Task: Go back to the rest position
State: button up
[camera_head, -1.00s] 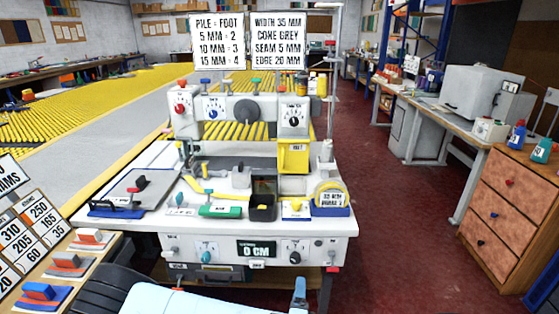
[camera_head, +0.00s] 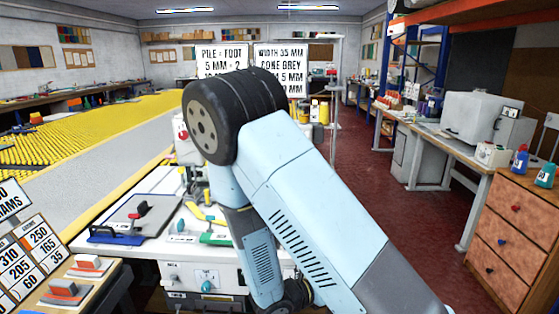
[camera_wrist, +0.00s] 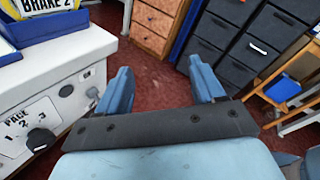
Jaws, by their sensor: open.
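My gripper (camera_wrist: 162,90) shows in the wrist view with its two blue fingers apart and nothing between them. It hangs over the red floor, to the right of the white machine bench (camera_wrist: 65,65). In the head view my arm is raised and folded across the middle, and my gripper itself cannot be made out. The arm hides much of the binding machine bench (camera_head: 150,240), including its right half and most of the machine head.
The wooden drawer unit (camera_head: 512,215) stands at the right, and its drawers also show in the wrist view (camera_wrist: 155,20). Dark drawers (camera_wrist: 235,40) stand beyond my gripper. Red floor (camera_head: 400,230) is free between bench and right-hand tables. A yellow rug (camera_head: 120,95) lies at left.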

jog(key=s+d+r+m+y, duration=0.2)
jog(key=s+r+m+y, duration=0.2)
jog(key=r+m, duration=0.5)
jog(key=s+d+r+m+g+y, duration=0.1)
jog(key=s+d+r+m+y, duration=0.2)
jog(key=r+m, duration=0.7)
jog(key=s+d+r+m+y, duration=0.2)
jog(key=s+r+m+y, duration=0.4)
jog(key=r+m, duration=0.3)
jog(key=shift+s+d+r+m+g+y, duration=0.35)
jog(key=shift+r+y, duration=0.35)
jog(key=shift+r, duration=0.8)
jog(key=shift+a, duration=0.1)
